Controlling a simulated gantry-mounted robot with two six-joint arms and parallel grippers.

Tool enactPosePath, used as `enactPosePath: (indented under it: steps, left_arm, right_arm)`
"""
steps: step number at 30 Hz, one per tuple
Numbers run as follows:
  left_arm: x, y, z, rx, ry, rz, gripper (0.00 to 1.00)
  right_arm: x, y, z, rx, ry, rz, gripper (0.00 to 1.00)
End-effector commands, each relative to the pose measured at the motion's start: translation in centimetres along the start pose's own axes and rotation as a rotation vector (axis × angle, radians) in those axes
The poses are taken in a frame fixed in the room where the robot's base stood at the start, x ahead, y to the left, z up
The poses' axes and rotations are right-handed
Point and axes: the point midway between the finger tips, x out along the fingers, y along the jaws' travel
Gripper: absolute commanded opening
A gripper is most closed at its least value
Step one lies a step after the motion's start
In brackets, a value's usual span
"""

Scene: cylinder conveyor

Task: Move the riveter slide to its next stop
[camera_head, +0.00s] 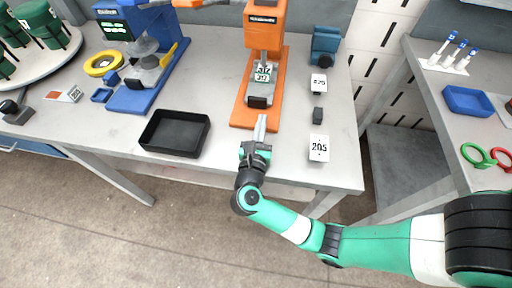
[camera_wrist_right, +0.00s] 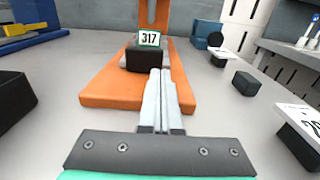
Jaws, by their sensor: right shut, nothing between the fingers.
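The orange riveter (camera_head: 265,50) stands upright on its orange base at the back middle of the table. Its black slide block (camera_head: 260,101) sits on the base, with a tag reading 317 (camera_head: 263,75) above it; the block also shows in the right wrist view (camera_wrist_right: 145,58). My right gripper (camera_head: 261,128) is shut and empty at the front edge of the orange base, its fingers pointing at the block. In the right wrist view the closed fingertips (camera_wrist_right: 161,76) appear just in front of the block; I cannot tell if they touch it. My left gripper is not in view.
A black tray (camera_head: 175,133) lies left of the base. Cards (camera_head: 319,148) and a small black block (camera_head: 317,115) stand to the right. A blue press (camera_head: 150,60) is at the back left. The table's front edge runs under my right wrist.

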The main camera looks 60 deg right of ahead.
Motion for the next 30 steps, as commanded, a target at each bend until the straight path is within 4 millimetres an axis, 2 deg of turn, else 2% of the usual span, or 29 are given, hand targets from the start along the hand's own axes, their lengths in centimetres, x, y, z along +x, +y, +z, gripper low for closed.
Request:
enactPosePath:
  steps: [1,6,12,16,26,28,30]
  left_arm:
    - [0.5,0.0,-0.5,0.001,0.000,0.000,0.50]
    - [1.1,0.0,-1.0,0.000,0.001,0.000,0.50]
    - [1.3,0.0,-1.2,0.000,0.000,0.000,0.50]
    - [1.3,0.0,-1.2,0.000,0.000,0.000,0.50]
    - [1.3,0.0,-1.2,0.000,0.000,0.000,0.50]
    - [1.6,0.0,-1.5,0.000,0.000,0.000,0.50]
    - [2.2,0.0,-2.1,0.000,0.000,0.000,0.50]
  right_arm:
    - [-1.6,0.2,0.3,-0.002,0.000,0.009,0.00]
    - [-6.2,0.2,0.2,-0.001,0.000,0.007,0.00]
    - [-9.3,0.1,0.0,-0.001,0.000,0.003,0.00]
    - [-9.8,0.0,0.0,0.000,0.000,0.000,0.00]
    - [-9.8,0.0,0.0,0.001,-0.001,-0.001,0.00]
    - [-9.5,-0.2,0.4,0.002,-0.001,-0.011,0.00]
    - [-8.7,0.0,2.2,0.031,0.001,-0.037,0.00]
